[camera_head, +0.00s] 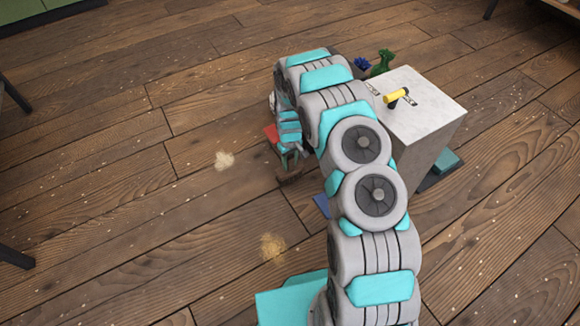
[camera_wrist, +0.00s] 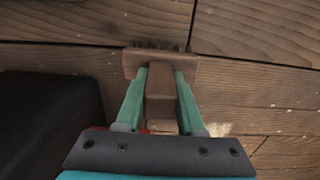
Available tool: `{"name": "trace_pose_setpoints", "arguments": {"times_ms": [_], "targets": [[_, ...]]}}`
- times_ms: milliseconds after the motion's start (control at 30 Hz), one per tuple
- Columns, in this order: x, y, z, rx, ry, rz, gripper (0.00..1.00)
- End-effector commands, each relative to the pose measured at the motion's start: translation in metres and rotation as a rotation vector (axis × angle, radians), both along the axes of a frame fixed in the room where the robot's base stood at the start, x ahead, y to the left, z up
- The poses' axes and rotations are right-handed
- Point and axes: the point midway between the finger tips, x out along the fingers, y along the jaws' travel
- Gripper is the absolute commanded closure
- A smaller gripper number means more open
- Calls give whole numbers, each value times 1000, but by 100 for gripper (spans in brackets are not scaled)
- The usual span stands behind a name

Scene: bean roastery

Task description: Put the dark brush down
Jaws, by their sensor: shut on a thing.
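My gripper (camera_wrist: 160,75) is shut on the dark brush (camera_wrist: 147,64), a brown wooden brush with dark bristles. In the wrist view its handle lies between my two teal fingers and its bristle head points toward the top of the picture, over the plank floor. In the head view the brush (camera_head: 288,176) shows at the end of my gripper (camera_head: 289,160), low near the floor. I cannot tell whether it touches the floor. My arm hides part of the area behind and to the right of it.
Tan piles of debris lie on the floor, one left of the brush (camera_head: 224,160) and one nearer (camera_head: 272,246). A white block (camera_head: 428,120) with a yellow-handled tool (camera_head: 397,96) on top stands right of my arm. A red thing (camera_head: 271,132) is beside my gripper. Floor at left is largely clear.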

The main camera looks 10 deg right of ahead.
Motion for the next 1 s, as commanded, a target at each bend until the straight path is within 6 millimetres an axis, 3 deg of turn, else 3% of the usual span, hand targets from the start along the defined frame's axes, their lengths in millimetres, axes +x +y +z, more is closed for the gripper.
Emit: {"name": "trace_pose_setpoints", "arguments": {"times_ms": [133, 533, 567, 800, 1000], "targets": [[-2, -1, -22, 0, 5, -1, 100], [-1, 0, -27, 0, 2, -1, 100], [-1, 0, -27, 0, 2, -1, 60], [-1, 0, -26, 0, 2, -1, 33], [-1, 0, -26, 0, 2, -1, 33]]}}
